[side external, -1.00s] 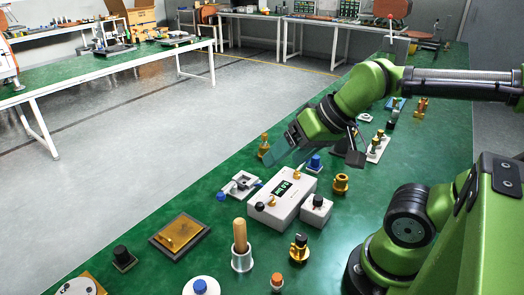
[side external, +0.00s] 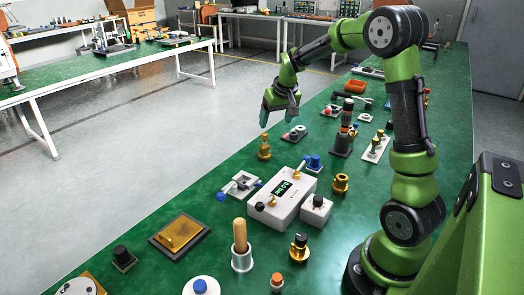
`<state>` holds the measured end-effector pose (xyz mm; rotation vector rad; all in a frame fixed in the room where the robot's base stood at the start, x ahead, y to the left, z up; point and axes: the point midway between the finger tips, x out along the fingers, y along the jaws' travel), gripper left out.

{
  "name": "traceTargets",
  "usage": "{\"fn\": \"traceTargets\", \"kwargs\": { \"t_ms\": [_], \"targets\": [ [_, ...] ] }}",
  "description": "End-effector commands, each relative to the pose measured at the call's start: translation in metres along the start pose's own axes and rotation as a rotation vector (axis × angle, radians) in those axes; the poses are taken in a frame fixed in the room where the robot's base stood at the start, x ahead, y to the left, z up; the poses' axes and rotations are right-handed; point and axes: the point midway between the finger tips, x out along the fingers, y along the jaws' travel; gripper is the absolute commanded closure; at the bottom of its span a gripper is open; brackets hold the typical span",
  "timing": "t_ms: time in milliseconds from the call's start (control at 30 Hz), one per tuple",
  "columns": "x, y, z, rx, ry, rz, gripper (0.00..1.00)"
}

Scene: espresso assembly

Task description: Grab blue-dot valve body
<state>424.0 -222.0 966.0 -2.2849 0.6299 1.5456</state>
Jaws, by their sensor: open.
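Several brass valve-like parts stand on the green table. One upright brass part (side external: 264,148) is at the table's left edge, just below my gripper. Another brass part (side external: 341,184) stands right of the white box, and one with a black top (side external: 299,250) is near the front. I cannot make out a blue dot on any of them, so I cannot tell which is the blue-dot valve body. My gripper (side external: 278,116) points down, open and apparently empty, slightly above and right of the first brass part, apart from it.
A white box with a display (side external: 286,200) stands mid-table, with a small white block (side external: 316,210) beside it. A metal cup with a wooden handle (side external: 241,250) and a brass plate (side external: 180,234) are nearer. A dark stand with a tall part (side external: 345,135) is behind, right of my gripper.

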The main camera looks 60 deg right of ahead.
Motion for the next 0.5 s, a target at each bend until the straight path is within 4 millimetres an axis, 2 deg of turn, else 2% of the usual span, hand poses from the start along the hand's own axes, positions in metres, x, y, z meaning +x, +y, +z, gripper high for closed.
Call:
{"fn": "traceTargets", "kwargs": {
  "t_ms": [67,167,500],
  "targets": [
    [0.003,0.000,-0.005,-0.024,0.014,0.005,0.20],
    [0.020,0.000,-0.004,-0.026,0.009,0.003,0.20],
    [0.092,-0.001,-0.005,-0.025,0.011,0.002,0.20]
  ]
}}
